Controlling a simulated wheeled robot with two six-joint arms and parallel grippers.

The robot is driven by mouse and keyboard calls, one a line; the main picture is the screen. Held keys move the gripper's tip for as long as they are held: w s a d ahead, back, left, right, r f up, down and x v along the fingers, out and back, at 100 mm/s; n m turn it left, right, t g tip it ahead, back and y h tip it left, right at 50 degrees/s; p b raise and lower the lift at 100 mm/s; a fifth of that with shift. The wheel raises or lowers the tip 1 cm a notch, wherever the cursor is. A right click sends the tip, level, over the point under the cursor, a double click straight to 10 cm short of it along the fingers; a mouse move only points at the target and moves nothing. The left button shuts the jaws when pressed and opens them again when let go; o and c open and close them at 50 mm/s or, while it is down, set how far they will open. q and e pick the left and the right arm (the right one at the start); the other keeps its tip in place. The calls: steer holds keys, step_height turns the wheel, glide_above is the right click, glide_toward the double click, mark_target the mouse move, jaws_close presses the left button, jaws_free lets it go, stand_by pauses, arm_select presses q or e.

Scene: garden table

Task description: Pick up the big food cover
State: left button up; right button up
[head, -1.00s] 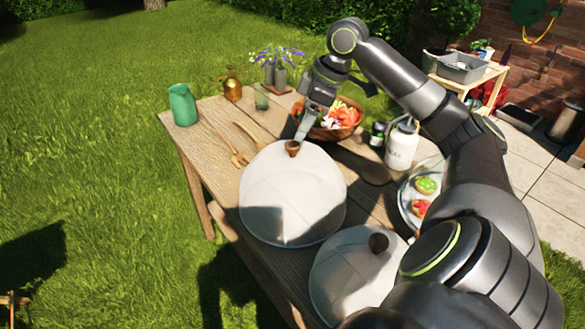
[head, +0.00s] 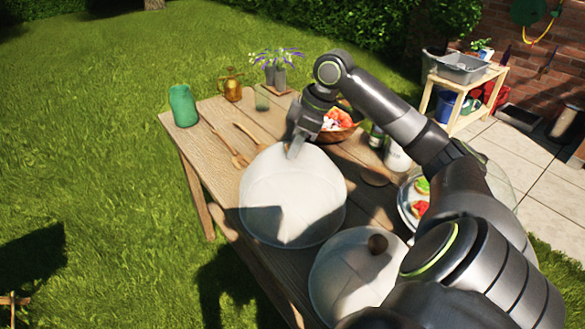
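The big food cover (head: 292,200) is a pale, see-through dome resting on the wooden table (head: 215,130). My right gripper (head: 296,148) reaches down from above at the top of this cover, where its brown knob sits. The fingers and wrist hide the knob, so I cannot tell whether they are closed on it. A smaller pale food cover (head: 345,282) with a brown knob (head: 378,243) stands at the table's near end. My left gripper is not in view.
A wooden bowl of salad (head: 340,125) and a white bottle (head: 397,157) stand behind my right arm. A plate of food (head: 408,205) is at the right. Wooden utensils (head: 238,158), a green pitcher (head: 183,106) and an amber jug (head: 231,90) are toward the far left.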

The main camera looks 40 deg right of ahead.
jaws_close()
steer(key=shift+r, duration=0.2)
